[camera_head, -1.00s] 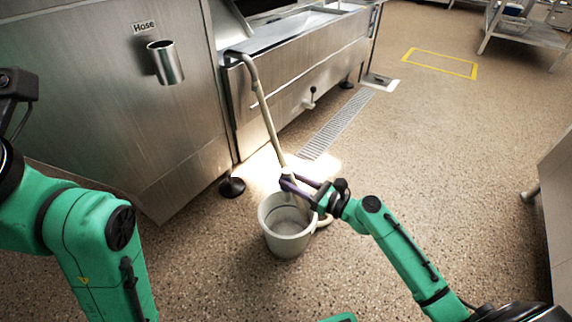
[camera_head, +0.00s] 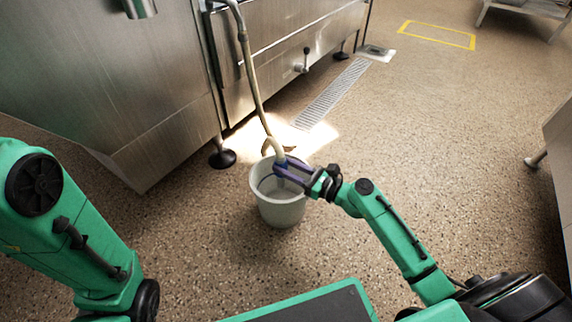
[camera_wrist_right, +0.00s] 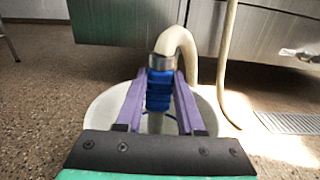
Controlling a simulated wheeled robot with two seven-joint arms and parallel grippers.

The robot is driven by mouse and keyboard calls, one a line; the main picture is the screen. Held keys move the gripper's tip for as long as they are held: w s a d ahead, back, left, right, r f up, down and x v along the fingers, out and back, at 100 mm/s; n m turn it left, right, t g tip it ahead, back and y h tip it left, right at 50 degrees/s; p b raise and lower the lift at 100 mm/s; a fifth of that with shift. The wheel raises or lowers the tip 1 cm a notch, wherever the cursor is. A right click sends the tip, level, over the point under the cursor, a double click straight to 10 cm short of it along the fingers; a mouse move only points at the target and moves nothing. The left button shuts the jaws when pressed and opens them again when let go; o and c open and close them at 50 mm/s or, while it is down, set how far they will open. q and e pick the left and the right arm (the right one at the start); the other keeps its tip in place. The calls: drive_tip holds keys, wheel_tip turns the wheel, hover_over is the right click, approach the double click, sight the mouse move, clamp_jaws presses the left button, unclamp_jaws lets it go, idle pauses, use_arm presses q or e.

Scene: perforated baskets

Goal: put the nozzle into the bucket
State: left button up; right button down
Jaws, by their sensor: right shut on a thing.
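The bucket (camera_head: 281,211) is pale grey-white and stands upright on the floor in the head view; its rim also shows in the right wrist view (camera_wrist_right: 103,108). My right gripper (camera_head: 283,168) is over the bucket's opening, shut on the blue nozzle (camera_wrist_right: 160,90). A beige hose (camera_head: 252,82) runs from the steel machine down to the nozzle and bends over at its top. The nozzle points down at the mouth of the bucket; how deep its lower end sits is hidden. My left arm shows at the left of the head view, but its gripper is out of view.
A steel machine (camera_head: 120,110) with a black foot (camera_head: 222,159) stands behind the bucket. A floor drain grate (camera_head: 330,95) lies behind and right. A yellow floor outline (camera_head: 437,35) is farther back. The floor right of the bucket is open.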

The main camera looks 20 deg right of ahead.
drive_tip(key=shift+c, duration=2.2)
unclamp_jaws()
drive_tip(key=shift+s+d+f, duration=0.1)
